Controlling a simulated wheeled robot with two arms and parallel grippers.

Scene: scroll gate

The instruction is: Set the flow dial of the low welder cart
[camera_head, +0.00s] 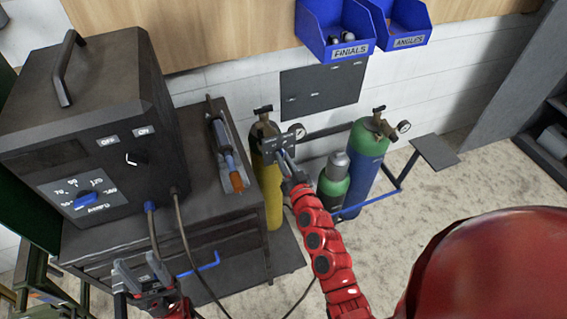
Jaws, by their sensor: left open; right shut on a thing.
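The dark welder cart (222,205) stands at the left with a welder box (75,110) on top. A yellow gas cylinder (271,195) stands at the cart's right side, with a valve (263,110) and a round gauge (298,130) at its top. My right gripper (281,155) is at this regulator, just below the gauge, and is shut on a small part there. That part, likely the flow dial, is hidden by the fingers. My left gripper (140,272) is open and empty in front of the cart, near its blue handle (205,262).
The box front has a blue amps knob (87,198) and an off/on switch (137,158). Cables hang from it near my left gripper. A torch (226,155) lies on the cart. A green-and-blue cylinder (368,160) and a small green one (334,180) stand right of my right gripper.

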